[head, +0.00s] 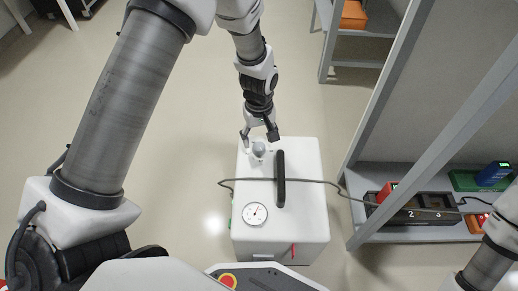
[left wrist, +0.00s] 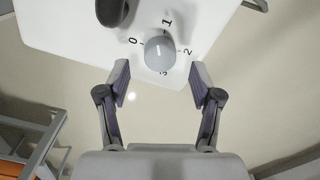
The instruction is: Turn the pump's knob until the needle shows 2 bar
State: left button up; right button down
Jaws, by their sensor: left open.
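The pump (head: 307,220) is a white box on the floor with a dark handle (head: 281,180) on top. Its round white gauge (head: 255,214) has a needle too small to read surely. The grey knob (head: 259,149) is at the far end of the pump's top. My right gripper is out of view.
A dark cable (head: 316,181) crosses the pump's top under the handle toward the shelf at right. Open floor lies left of the pump.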

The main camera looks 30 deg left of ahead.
aim_at(259, 146)
pick_arm(q)
notch_tip(259, 146, down, 3)
jog(key=shift+f+b, duration=0.15)
jog(key=shift+b, duration=0.35)
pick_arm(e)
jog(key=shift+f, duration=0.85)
pick_arm(q)
jog(key=c, duration=1.1)
jog(key=shift+c, duration=0.2)
